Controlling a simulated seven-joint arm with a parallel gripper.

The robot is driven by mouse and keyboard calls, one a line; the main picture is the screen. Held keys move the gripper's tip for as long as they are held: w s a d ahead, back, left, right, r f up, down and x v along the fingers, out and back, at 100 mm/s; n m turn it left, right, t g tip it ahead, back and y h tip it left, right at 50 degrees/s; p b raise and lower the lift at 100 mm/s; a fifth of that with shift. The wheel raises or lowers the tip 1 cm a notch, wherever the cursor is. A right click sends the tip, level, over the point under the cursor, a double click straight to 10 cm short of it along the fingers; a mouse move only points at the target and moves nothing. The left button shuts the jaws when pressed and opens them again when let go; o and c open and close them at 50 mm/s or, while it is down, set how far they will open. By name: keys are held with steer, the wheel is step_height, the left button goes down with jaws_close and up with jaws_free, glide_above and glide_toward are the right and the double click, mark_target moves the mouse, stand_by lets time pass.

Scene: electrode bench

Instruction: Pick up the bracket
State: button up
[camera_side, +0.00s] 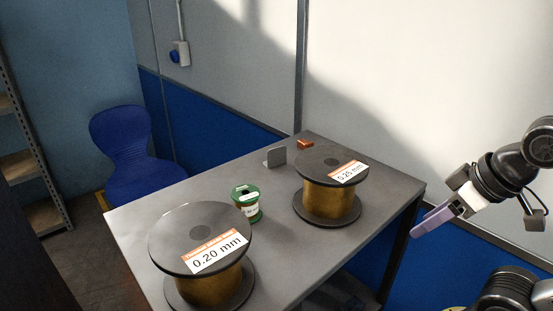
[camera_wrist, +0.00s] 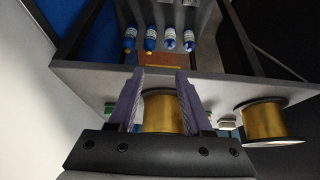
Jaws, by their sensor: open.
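The bracket appears to be the small grey upright piece (camera_side: 275,156) near the back edge of the grey table (camera_side: 282,207) in the side view. I cannot pick it out with certainty in the wrist view. My gripper (camera_side: 426,228) is beyond the right end of the table in the side view, well apart from the bracket. Its purple fingers are spread and empty in the wrist view (camera_wrist: 160,75), with a gold wire spool (camera_wrist: 162,112) showing beyond them.
Two large wire spools, one labelled 0.20 mm (camera_side: 201,236) and one labelled 0.25 mm (camera_side: 331,164), stand on the table. A small green spool (camera_side: 246,204) and a copper-coloured block (camera_side: 305,144) are there too. A blue chair (camera_side: 122,137) stands behind left.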

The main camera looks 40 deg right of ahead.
steer(key=shift+c, duration=0.9)
